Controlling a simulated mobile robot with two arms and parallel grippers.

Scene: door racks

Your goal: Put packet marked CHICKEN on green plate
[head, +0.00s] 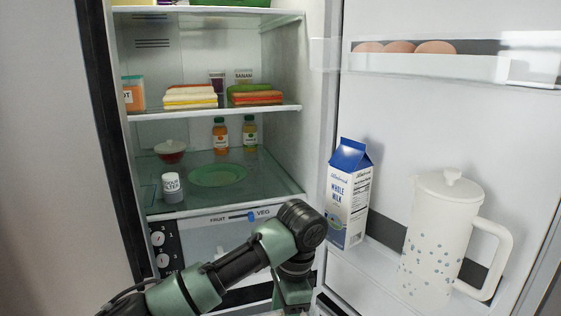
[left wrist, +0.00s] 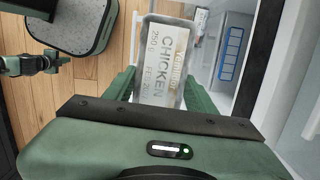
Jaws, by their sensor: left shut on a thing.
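My left gripper (left wrist: 160,88) is shut on the packet marked CHICKEN (left wrist: 162,62), a pale pack with grey lettering, seen in the left wrist view. In the head view my left arm reaches in from the bottom and bends down at the fridge opening, in front of the drawer; the packet is hidden there. The green plate (head: 217,176) lies flat and empty on the lowest glass shelf. What looks like my right gripper (left wrist: 58,61) shows small at the left of the left wrist view; its jaws are unclear.
Sandwiches (head: 190,96) lie on the shelf above. The open door at right holds a milk carton (head: 348,195) and a white pitcher (head: 438,240).

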